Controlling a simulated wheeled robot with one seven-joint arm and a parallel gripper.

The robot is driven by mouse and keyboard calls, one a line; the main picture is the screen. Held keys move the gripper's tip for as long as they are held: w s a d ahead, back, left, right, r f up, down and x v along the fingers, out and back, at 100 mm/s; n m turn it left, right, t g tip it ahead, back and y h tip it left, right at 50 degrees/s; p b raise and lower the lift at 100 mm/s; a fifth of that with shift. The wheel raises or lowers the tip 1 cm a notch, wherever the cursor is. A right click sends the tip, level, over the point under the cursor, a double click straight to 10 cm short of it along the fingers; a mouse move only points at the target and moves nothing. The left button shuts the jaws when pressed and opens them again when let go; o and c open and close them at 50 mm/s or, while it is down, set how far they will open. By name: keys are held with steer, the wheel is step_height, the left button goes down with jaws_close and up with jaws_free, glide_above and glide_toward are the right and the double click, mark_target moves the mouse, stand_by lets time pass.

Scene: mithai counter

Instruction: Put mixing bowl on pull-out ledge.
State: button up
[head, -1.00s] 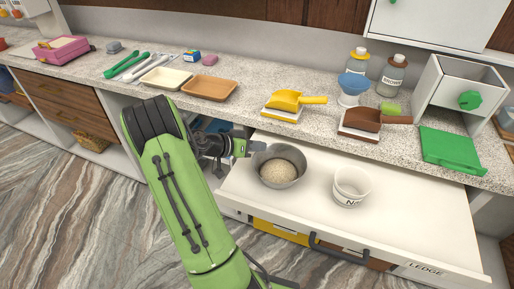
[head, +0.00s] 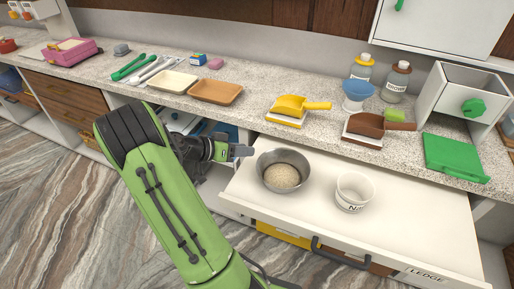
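The mixing bowl (head: 268,182) is a grey metal bowl with pale grainy contents. It stands upright on the left part of the white pull-out ledge (head: 410,232), which is extended below the counter and marked LEDGE on its front. My gripper (head: 243,152) is just left of the bowl and slightly behind it, with a small gap between fingertips and rim. It holds nothing that I can see. The finger opening is too small and edge-on to judge.
A white tub (head: 353,192) stands on the ledge right of the bowl. The ledge's right part is clear.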

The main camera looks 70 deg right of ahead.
steer(key=v, duration=0.4)
steer(key=shift+w+a+r+p, duration=0.25)
steer(key=shift+p, duration=0.05)
steer(key=w+a+r+n+t+y, duration=0.2)
steer(key=w+a+r+n+t, duration=0.15)
steer(key=a, duration=0.45)
steer(key=w+a+r+n+t+y, duration=0.1)
steer(key=w+a+r+n+t, duration=0.15)
steer(key=a+n+t, duration=0.35)
steer(key=s+a+r+n+t+y, duration=0.2)
steer(key=a+n, duration=0.4)
steer(key=a, duration=0.5)
steer(key=s+a+r+n+t+y, duration=0.2)
steer(key=s+a+n+y, duration=0.2)
steer(key=a, duration=0.7)
steer(key=shift+s+n+t, duration=0.35)
steer(key=shift+s+n, duration=0.1)
steer(key=shift+n, duration=0.5)
steer(key=shift+a+r, duration=0.1)
